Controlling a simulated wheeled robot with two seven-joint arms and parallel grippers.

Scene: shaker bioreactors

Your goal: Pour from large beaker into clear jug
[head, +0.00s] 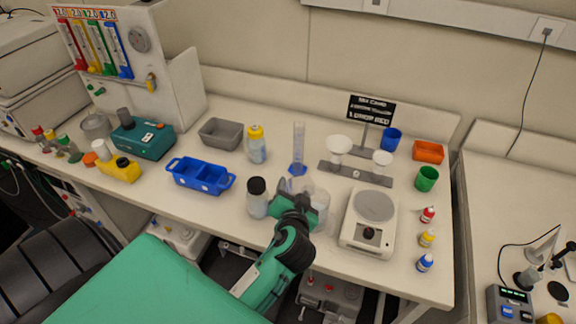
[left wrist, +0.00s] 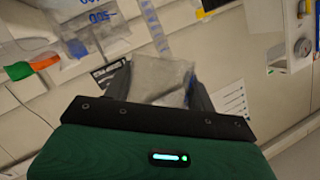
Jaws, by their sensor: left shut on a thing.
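My left gripper (head: 292,200) is over the front middle of the bench in the head view. In the left wrist view, its dark fingers (left wrist: 160,95) are shut on a clear, greyish vessel, which I take to be the large beaker (left wrist: 160,75). Another clear vessel with blue markings, probably the clear jug (left wrist: 95,32), shows at the upper left there. In the head view, clear walls (head: 321,204) show just right of the gripper, partly hidden by it. I cannot tell the beaker's fill level or exact tilt. My right gripper is not in view.
A black-capped bottle (head: 257,197) stands close left of the gripper, and a white balance (head: 370,222) close right. Behind are a tall measuring cylinder (head: 298,145) and a funnel stand (head: 355,175). A blue tray (head: 201,187) is farther left. The bench's front edge is near.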

